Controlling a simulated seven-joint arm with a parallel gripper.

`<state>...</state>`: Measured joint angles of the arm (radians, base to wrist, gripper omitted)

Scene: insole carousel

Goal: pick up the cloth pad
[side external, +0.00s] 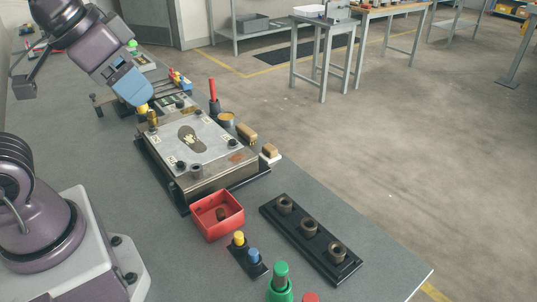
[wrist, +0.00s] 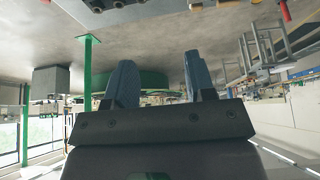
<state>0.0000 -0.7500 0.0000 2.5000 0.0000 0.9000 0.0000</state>
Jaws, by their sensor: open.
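My gripper (side external: 142,98), with blue fingers, is above the far end of the bench, beyond the metal plate fixture (side external: 215,172). In the wrist view its two fingers (wrist: 161,80) stand apart with nothing between them. A dark insole shape (side external: 192,140) lies in the middle of the plate, with a small pale patch (side external: 188,138) on it. I cannot tell for sure which thing is the cloth pad; the pale patch may be it. The wrist view shows no pad.
A red bin (side external: 217,226) stands in front of the fixture. A black strip with cylindrical sockets (side external: 309,228) lies to its right, and yellow and blue buttons (side external: 246,248) are nearer. A cup (side external: 227,119) and brown blocks (side external: 247,132) line the fixture's right side. The bench's left middle is clear.

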